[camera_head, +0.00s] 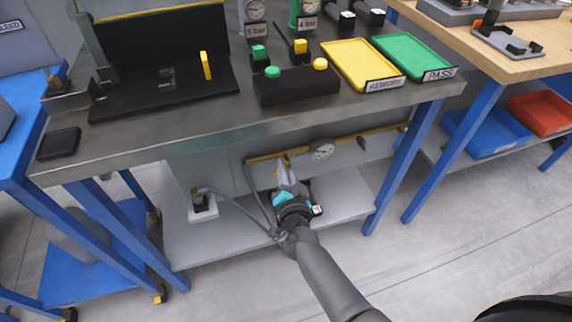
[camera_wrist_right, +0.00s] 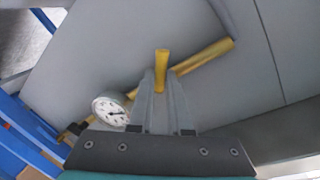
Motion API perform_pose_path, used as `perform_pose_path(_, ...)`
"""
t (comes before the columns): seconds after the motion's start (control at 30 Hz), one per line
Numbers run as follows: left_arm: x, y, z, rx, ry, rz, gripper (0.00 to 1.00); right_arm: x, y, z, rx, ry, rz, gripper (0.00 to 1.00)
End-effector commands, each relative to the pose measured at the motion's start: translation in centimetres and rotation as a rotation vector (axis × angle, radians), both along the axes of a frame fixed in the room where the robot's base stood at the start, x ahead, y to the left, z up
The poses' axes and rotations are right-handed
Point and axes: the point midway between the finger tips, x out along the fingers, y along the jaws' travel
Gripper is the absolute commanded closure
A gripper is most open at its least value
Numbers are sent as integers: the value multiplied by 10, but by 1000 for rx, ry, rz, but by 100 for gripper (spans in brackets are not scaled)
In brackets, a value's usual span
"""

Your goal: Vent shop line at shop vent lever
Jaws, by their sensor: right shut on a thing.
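The shop line is a yellow pipe (camera_head: 360,136) running along the grey panel under the workbench. A round white gauge (camera_head: 323,150) is mounted on it, and it also shows in the right wrist view (camera_wrist_right: 110,111). My right gripper (camera_head: 283,160) reaches under the bench to the pipe, left of the gauge. In the right wrist view its two fingers are shut on a short yellow lever (camera_wrist_right: 162,58), which sticks out between the fingertips. The pipe (camera_wrist_right: 205,55) passes behind the lever. The lever's base is hidden by the fingers. My left gripper is not in view.
The steel benchtop (camera_head: 200,127) overhangs my right arm, with a blue leg (camera_head: 400,165) to the right. A grey lower shelf (camera_head: 340,205) lies below, with a hose (camera_head: 240,208) and a small white-based fitting (camera_head: 203,206) at left. A yellow tray (camera_head: 352,58) is on top.

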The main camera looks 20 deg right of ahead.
Motion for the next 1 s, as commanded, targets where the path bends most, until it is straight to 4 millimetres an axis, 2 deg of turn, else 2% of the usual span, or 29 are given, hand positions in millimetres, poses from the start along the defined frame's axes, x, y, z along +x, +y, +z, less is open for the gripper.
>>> perform_pose_path(0.4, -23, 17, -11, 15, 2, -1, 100, -1, 4, 6, 397, 15, 2, 100)
perform_pose_path(0.7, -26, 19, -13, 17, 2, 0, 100, -1, 4, 9, 650, 25, 2, 100)
perform_pose_path(1.0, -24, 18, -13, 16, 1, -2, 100, -1, 4, 12, 811, 30, 1, 100)
